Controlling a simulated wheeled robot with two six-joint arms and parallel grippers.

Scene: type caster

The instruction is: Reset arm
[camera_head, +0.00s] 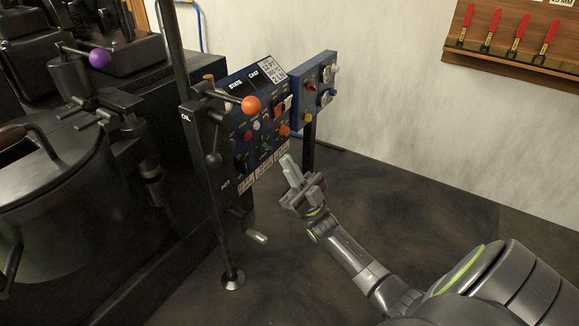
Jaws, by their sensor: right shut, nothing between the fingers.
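My right arm comes in from the lower right. Its gripper (291,172) is shut, with nothing seen between the fingers. The fingertips point up and left, in front of the lower right part of the blue control panel (240,85); I cannot tell whether they touch it. The panel carries several knobs, switches and labels. My left arm and gripper are not in view.
A dark type-casting machine (60,180) fills the left side. An orange-knobbed lever (250,105) and a purple-knobbed lever (99,58) stick out. A smaller blue switch box (305,95) stands on a post. Red-handled tools (508,38) hang on the wall. The floor (420,215) at right is clear.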

